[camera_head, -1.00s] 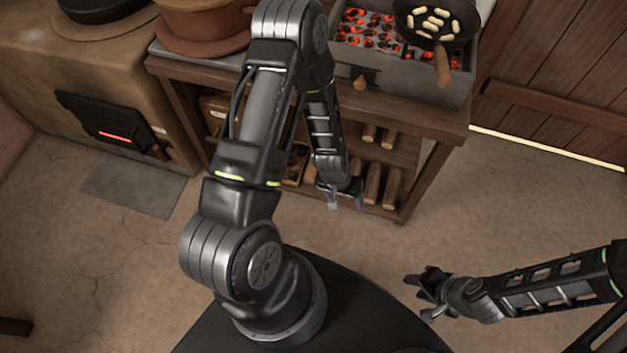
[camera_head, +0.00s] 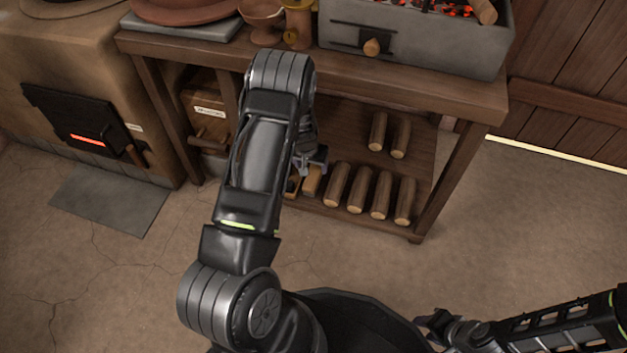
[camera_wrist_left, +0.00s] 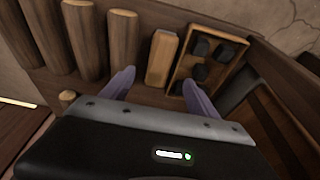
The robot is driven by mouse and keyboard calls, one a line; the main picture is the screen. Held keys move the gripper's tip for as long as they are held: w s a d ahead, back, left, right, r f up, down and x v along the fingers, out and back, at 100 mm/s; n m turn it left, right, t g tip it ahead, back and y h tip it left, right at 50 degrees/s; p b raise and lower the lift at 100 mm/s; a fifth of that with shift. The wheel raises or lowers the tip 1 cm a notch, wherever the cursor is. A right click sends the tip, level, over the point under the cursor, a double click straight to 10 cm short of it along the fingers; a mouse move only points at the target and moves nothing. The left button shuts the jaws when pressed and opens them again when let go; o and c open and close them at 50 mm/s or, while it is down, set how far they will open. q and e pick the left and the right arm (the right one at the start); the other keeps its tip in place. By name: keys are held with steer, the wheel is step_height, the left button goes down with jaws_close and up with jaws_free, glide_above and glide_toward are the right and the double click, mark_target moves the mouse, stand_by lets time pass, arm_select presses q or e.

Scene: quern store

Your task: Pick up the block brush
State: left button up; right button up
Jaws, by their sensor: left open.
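A pale wooden block, which looks like the block brush (camera_wrist_left: 162,57), lies on the lower shelf between the logs and a small wooden tray (camera_wrist_left: 210,55) of dark lumps. In the left wrist view my left gripper (camera_wrist_left: 159,88) is open and empty. Its two fingers point at the block, one toward each side, with the block ahead between them. My right gripper (camera_head: 432,327) looks open and empty, low over the floor, far from the shelf.
Several logs (camera_head: 380,195) lie beside the block on the lower shelf (camera_head: 400,225). The bench top (camera_head: 290,62) overhangs the shelf and carries a grey brazier (camera_head: 420,45) with glowing coals. A stove with a glowing door (camera_head: 80,125) stands left.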

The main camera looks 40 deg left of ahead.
mark_target(314, 174)
arm_select(q)
steer(key=shift+b+x, duration=0.65)
steer(key=shift+x, duration=0.75)
steer(key=shift+r, duration=0.1)
steer(key=b+x, duration=0.3)
steer(key=x, duration=0.2)
steer(key=shift+w, duration=0.1)
steer(key=shift+c, duration=0.6)
jaws_close()
